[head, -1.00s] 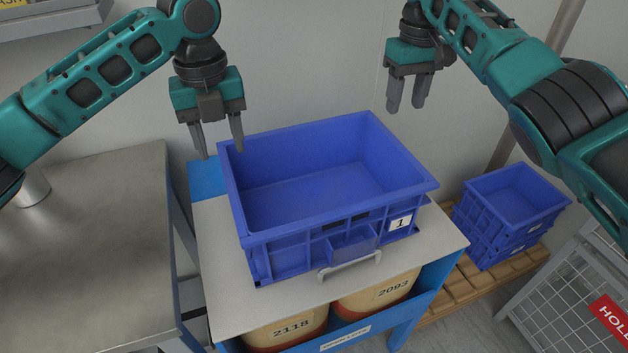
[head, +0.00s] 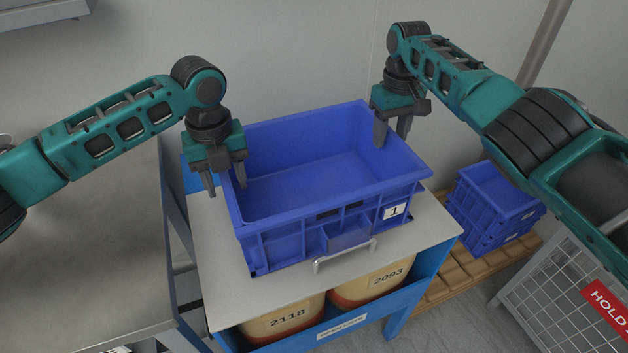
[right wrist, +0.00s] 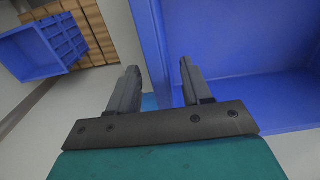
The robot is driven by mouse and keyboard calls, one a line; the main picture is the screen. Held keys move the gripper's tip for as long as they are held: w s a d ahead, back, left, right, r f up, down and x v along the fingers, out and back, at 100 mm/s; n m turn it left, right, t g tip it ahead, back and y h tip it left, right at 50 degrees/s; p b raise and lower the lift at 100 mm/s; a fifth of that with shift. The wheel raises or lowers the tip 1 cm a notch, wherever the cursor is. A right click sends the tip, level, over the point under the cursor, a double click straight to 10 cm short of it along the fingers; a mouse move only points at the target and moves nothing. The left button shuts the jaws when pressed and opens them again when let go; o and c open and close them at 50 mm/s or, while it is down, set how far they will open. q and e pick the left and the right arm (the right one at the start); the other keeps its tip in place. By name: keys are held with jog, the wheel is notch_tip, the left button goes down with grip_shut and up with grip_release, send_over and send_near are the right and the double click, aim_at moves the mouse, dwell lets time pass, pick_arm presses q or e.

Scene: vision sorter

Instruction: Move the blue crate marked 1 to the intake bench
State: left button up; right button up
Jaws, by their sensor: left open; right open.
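The blue crate marked 1 (head: 287,239) is empty and stands upright on the grey top of a blue stand (head: 225,286). My left gripper (head: 227,190) is open at the crate's left wall, one finger on each side of the rim as far as I can tell. My right gripper (head: 392,138) is open at the far right part of the rim. In the right wrist view the crate's wall (right wrist: 155,45) runs between the open fingers of my right gripper (right wrist: 160,85). Neither gripper is closed on the wall.
A steel bench (head: 90,250) stands to the left; I cannot tell whether it is the intake bench. Stacked blue crates (head: 490,205) sit on a wooden pallet (head: 437,290) at the right. A wire cage with a red sign (head: 604,304) stands front right. Labelled drums (head: 288,318) fill the stand's lower shelf.

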pick_arm(q)
jog(key=shift+f, duration=1.05)
pick_arm(e)
jog(key=shift+f, duration=1.1)
pick_arm(q)
jog(key=shift+c, duration=0.3)
pick_arm(e)
jog(key=shift+c, duration=0.3)
pick_arm(q)
grip_shut()
pick_arm(e)
grip_shut()
pick_arm(q)
jog(key=shift+r, duration=0.1)
pick_arm(e)
jog(key=shift+r, duration=0.1)
